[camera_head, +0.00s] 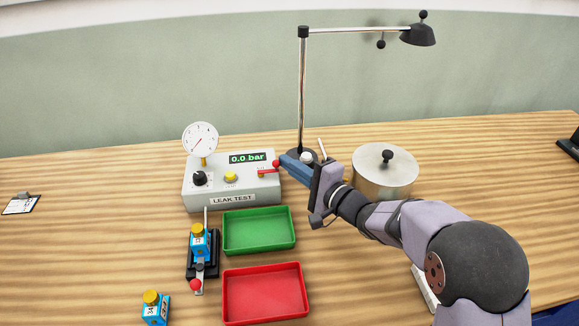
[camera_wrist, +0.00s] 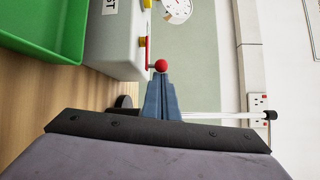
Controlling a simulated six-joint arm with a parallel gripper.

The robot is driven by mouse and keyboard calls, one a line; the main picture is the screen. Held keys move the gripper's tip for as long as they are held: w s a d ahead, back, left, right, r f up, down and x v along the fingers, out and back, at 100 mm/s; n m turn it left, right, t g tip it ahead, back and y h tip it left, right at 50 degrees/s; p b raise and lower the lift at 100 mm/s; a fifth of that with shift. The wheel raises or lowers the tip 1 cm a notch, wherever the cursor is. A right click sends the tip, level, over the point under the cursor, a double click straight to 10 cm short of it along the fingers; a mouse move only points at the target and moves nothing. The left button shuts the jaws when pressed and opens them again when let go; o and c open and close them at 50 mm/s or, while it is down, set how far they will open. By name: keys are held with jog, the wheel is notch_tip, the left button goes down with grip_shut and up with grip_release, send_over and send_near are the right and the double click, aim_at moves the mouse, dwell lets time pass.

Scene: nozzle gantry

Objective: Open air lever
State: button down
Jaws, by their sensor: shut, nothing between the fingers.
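The leak test box (camera_head: 222,186) stands at the middle left with a round gauge (camera_head: 200,140) and a display (camera_head: 248,158) reading 0.0 bar. A red lever (camera_head: 268,170) on its front right points right and ends in a red ball (camera_head: 276,163). The lever (camera_wrist: 148,52) and red ball (camera_wrist: 161,66) also show in the wrist view. My gripper (camera_head: 283,161) has its blue fingers shut, with nothing between them. Its tips (camera_wrist: 157,77) are right at the ball; I cannot tell whether they touch it.
A green tray (camera_head: 259,249) and a red tray (camera_head: 225,313) lie in front. A clamp fixture (camera_head: 214,268) holds a blue block (camera_head: 198,233); another blue block (camera_head: 154,312) stands nearer. A lamp (camera_head: 302,90) and a lidded pot (camera_head: 385,180) stand close to my arm.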

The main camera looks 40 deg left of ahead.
jog(key=shift+s+d+f+m+t+h+b, duration=0.2)
jog(key=shift+m+t+b, duration=0.35)
jog(key=shift+b, duration=1.4)
jog(key=shift+s+d+m+t+h+b, duration=0.1)
jog(key=shift+s+m+t+h+b, duration=0.45)
jog(key=shift+b, duration=1.4)
jog(key=b, duration=0.4)
jog(key=t+b, duration=0.1)
jog(key=b, duration=0.3)
jog(key=shift+s+a+f+y, duration=0.15)
jog(key=shift+a+f+y, duration=0.05)
jog(key=shift+f+y, duration=0.05)
